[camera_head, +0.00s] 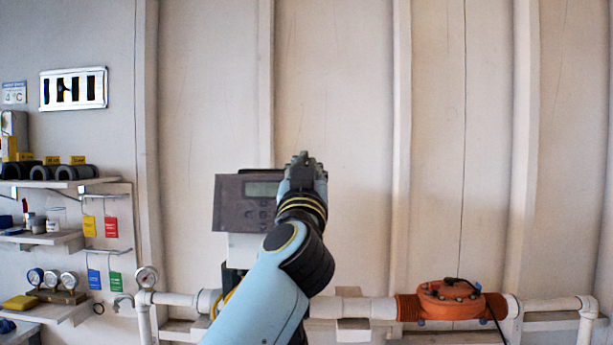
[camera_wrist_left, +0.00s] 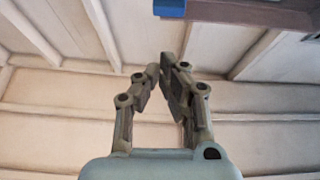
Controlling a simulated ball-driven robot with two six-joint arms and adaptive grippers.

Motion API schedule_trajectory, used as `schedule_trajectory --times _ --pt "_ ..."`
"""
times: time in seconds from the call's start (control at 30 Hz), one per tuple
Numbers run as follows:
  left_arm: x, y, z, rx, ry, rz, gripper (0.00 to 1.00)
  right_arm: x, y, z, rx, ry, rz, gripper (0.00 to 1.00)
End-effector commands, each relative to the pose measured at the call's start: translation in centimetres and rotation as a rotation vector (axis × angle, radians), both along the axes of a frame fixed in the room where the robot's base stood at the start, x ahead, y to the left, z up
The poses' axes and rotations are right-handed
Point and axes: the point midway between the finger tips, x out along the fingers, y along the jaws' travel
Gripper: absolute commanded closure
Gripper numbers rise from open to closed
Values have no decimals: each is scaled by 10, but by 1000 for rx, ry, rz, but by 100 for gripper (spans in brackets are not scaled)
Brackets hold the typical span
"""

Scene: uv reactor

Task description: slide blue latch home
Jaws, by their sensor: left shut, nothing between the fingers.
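My left gripper (camera_head: 304,158) is raised in front of the wall, just right of a dark grey control box (camera_head: 231,212) with a small display. In the left wrist view my left gripper (camera_wrist_left: 162,70) has its fingertips together with nothing between them. A blue piece (camera_wrist_left: 169,9), possibly the blue latch, shows at the top edge of that view, at the left end of a dark box (camera_wrist_left: 245,14). The gripper appears apart from it. In the head view I see no blue latch; my arm hides part of the box. My right gripper is out of view.
A white pipe (camera_head: 350,307) runs low along the wall, with an orange housing (camera_head: 450,300) at right and a pressure gauge (camera_head: 146,277) at left. Shelves (camera_head: 55,238) with small items stand at far left. The wall right of the gripper is clear.

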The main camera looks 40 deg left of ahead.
Motion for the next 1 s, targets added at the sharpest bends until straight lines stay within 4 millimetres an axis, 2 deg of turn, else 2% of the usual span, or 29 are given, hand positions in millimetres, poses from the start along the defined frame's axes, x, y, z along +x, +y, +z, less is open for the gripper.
schedule_trajectory --times 0.1,0.2,0.3,0.4,0.87,1.0 --pt "21 13 14 2 -1 2 100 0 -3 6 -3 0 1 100" --pt "34 21 17 1 2 2 100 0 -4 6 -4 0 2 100" --pt "28 17 -7 -2 6 0 100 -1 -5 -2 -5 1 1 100" --pt "25 16 -17 -2 3 0 100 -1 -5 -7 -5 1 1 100" --pt "23 14 -23 -1 2 -1 100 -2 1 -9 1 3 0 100" --pt "34 14 -29 1 3 1 100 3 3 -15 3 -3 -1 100"
